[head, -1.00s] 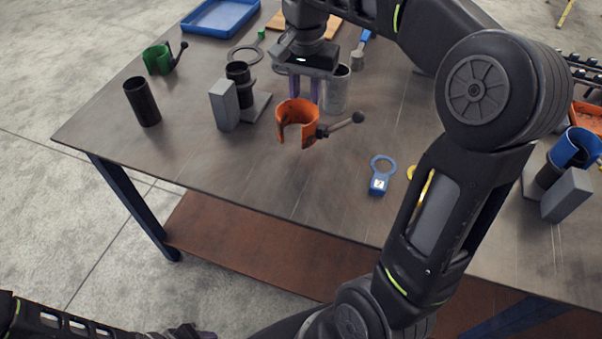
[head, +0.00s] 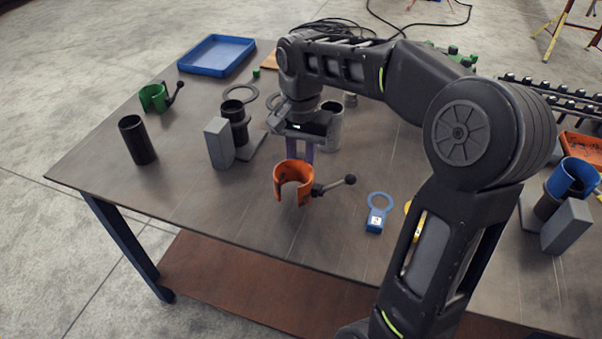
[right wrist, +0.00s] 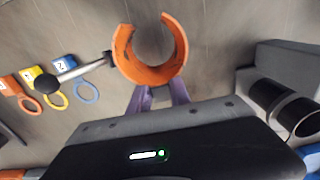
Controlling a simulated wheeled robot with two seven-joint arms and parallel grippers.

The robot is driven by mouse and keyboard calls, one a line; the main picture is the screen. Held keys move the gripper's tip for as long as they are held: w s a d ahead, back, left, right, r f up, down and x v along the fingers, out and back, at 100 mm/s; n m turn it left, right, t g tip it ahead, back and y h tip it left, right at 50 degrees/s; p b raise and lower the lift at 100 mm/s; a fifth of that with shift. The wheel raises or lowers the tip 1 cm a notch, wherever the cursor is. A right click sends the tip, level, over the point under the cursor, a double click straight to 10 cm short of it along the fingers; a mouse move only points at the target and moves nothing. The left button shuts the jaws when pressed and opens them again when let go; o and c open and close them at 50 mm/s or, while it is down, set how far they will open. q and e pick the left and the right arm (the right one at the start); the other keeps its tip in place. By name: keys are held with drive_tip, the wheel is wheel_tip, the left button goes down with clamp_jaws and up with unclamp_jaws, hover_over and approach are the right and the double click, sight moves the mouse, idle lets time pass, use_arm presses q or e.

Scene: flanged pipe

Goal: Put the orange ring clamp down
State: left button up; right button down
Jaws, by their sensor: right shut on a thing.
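The orange ring clamp (head: 293,183) is an open ring with a black-knobbed handle pointing right. My right gripper (head: 299,160) is shut on its far side, with purple fingers reaching down to it. In the right wrist view the clamp (right wrist: 150,72) sits at the tips of the purple fingers (right wrist: 157,97), its gap facing away from my gripper. The clamp is upright over the front middle of the table; I cannot tell whether it touches the top. My left gripper is not in view.
The table (head: 250,215) is bare in front of the clamp. A grey block with a black pipe (head: 234,128) stands left, a blue ring tag (head: 376,212) lies right. A black tube (head: 137,140), green clamp (head: 155,98) and blue tray (head: 217,55) are farther left. A grey cylinder (head: 333,125) stands behind.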

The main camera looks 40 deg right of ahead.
sight(301, 174)
drive_tip(key=shift+f, duration=1.8)
drive_tip(key=shift+f, duration=0.15)
drive_tip(key=c, duration=1.2)
unclamp_jaws()
